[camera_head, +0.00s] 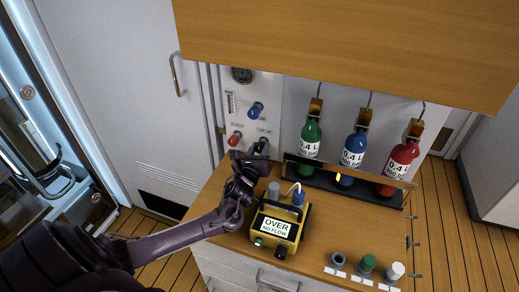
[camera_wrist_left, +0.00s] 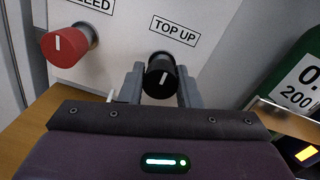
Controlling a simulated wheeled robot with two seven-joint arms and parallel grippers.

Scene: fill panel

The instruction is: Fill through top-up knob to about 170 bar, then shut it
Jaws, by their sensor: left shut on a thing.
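The black top-up knob (camera_wrist_left: 160,72) sits on the white panel under its TOP UP label in the left wrist view. Its white mark is near upright, tilted slightly. My left gripper (camera_wrist_left: 160,88) has a finger on each side of the knob and is shut on it. In the head view the left gripper (camera_head: 260,150) reaches the lower right of the panel (camera_head: 290,110) and mostly hides this knob. The round gauge (camera_head: 242,75) is at the panel top, partly under the wooden overhang; its needle is too small to read. My right gripper is not in view.
A yellow meter (camera_head: 272,228) reads "OVER NO FLOW" on the wooden counter (camera_head: 320,225). Green (camera_head: 310,138), blue (camera_head: 354,148) and red (camera_head: 398,162) bottles stand right.

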